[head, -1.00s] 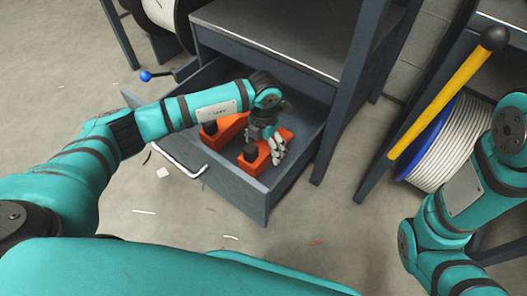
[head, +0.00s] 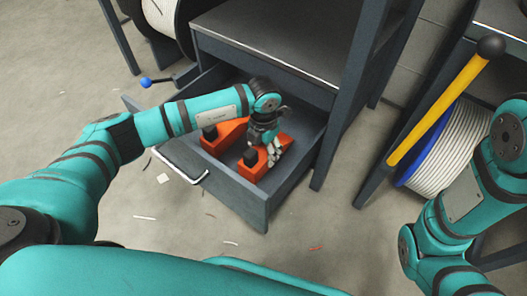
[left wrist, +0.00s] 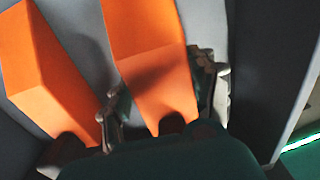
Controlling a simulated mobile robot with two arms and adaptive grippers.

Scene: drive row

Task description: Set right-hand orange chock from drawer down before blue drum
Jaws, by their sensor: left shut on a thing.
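The right-hand orange chock (head: 257,164) lies in the open grey drawer (head: 240,196). My left gripper (head: 270,150) reaches down into the drawer and is shut on this chock. In the left wrist view the same chock (left wrist: 150,50) runs between the two fingers (left wrist: 163,100), one along each side. A second orange chock (head: 222,137) lies to its left, outside the gripper; it also shows in the left wrist view (left wrist: 40,65). The blue drum (head: 405,170), wound with white cable, stands at the right under a bench. My right gripper is out of the picture.
A yellow lever with a black knob (head: 440,108) slants in front of the drum. The cabinet top (head: 275,35) overhangs the drawer's back. Open floor (head: 310,235) with small scraps lies before the drawer. Another reel (head: 168,15) stands at the top left.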

